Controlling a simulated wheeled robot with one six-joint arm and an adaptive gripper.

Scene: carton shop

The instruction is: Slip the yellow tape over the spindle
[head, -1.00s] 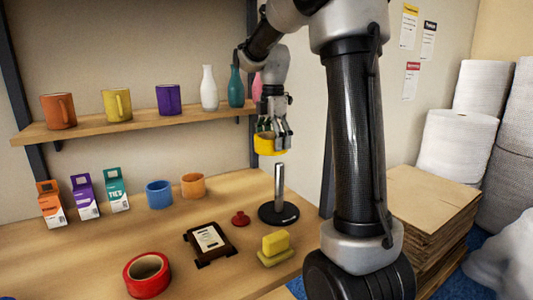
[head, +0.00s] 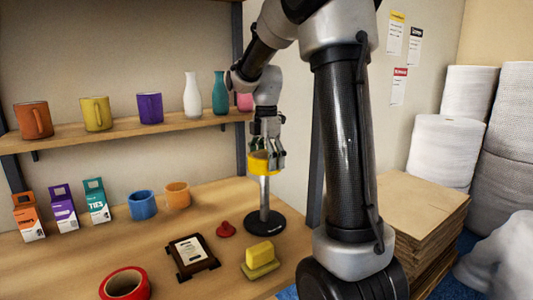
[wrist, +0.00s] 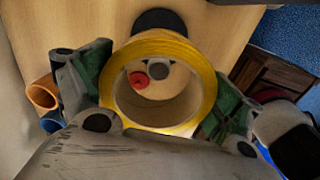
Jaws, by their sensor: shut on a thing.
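The yellow tape (head: 261,164) is held level in my gripper (head: 266,155), whose fingers are shut on it from both sides. In the head view it is at the top of the spindle (head: 264,191), a grey metal post upright on a round black base (head: 266,226). In the wrist view, the yellow tape (wrist: 208,88) fills the middle between my fingers. The spindle's round grey top (wrist: 158,71) shows through the tape's opening, toward its far side. I cannot tell whether the tip is inside the ring or just below it.
A red knobbed object (head: 226,230), a framed plaque (head: 192,254), a yellow block (head: 260,254) and red tape (head: 125,284) lie near the spindle. Blue (head: 142,205) and orange (head: 177,195) cups stand behind. The shelf (head: 130,131) holds mugs and vases.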

